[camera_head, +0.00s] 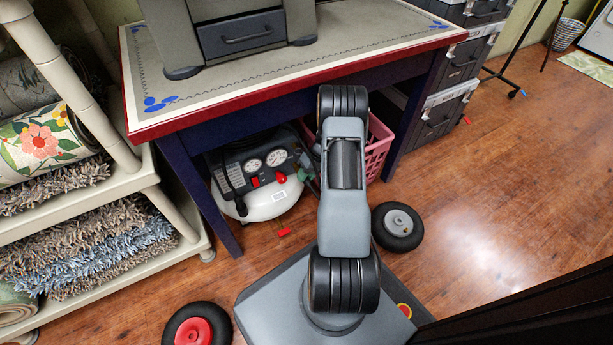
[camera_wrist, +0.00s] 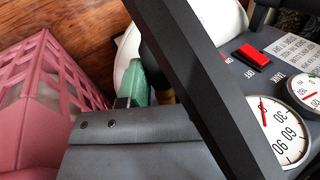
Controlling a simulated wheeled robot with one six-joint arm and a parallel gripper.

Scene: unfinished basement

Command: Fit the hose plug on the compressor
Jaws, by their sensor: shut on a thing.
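The compressor (camera_head: 262,181), with a white tank, dark panel, two gauges and a red switch, stands on the floor under the table. Its panel (camera_wrist: 258,85) fills the right of the wrist view. My gripper (camera_wrist: 138,100) is beside the panel, shut on a green piece that I take to be the hose plug (camera_wrist: 142,82). A little brass (camera_wrist: 166,97) shows just right of the plug, partly behind a dark bar (camera_wrist: 195,75). I cannot tell whether plug and brass touch. In the head view my arm hides most of the gripper.
A pink basket (camera_head: 378,147) stands close right of the compressor and also shows in the wrist view (camera_wrist: 40,95). The table (camera_head: 300,62) overhangs them, with a leg (camera_head: 200,195) at left. Two loose wheels, one grey-hubbed (camera_head: 398,226) and one red-hubbed (camera_head: 194,330), lie on the floor.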

